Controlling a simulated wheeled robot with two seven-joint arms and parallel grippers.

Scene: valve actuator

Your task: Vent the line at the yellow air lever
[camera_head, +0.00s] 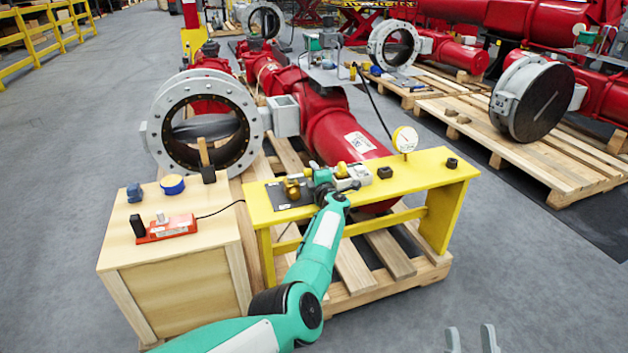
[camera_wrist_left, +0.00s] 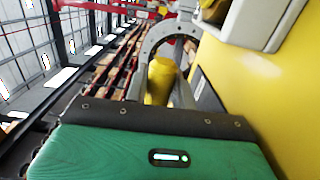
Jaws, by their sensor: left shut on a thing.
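The yellow air lever (camera_wrist_left: 160,80) shows in the left wrist view as a yellow piece between my left gripper's fingers (camera_wrist_left: 160,95). My left gripper is shut on it. In the head view my left gripper (camera_head: 322,178) is at the fittings on the yellow bench (camera_head: 405,176), and the arm partly hides what it grips. A small yellow part (camera_head: 342,169) shows just right of the gripper, beside a grey-white valve block (camera_head: 358,174). My right gripper (camera_head: 471,341) is at the bottom right edge, its two grey fingertips apart and nothing between them.
A round gauge (camera_head: 405,139) stands on the bench, with brass fittings (camera_head: 293,188) left of the gripper. A wooden cabinet (camera_head: 185,285) holds a red device (camera_head: 167,228), a mallet (camera_head: 207,165) and tape (camera_head: 172,184). A large red actuator (camera_head: 325,120) lies behind.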

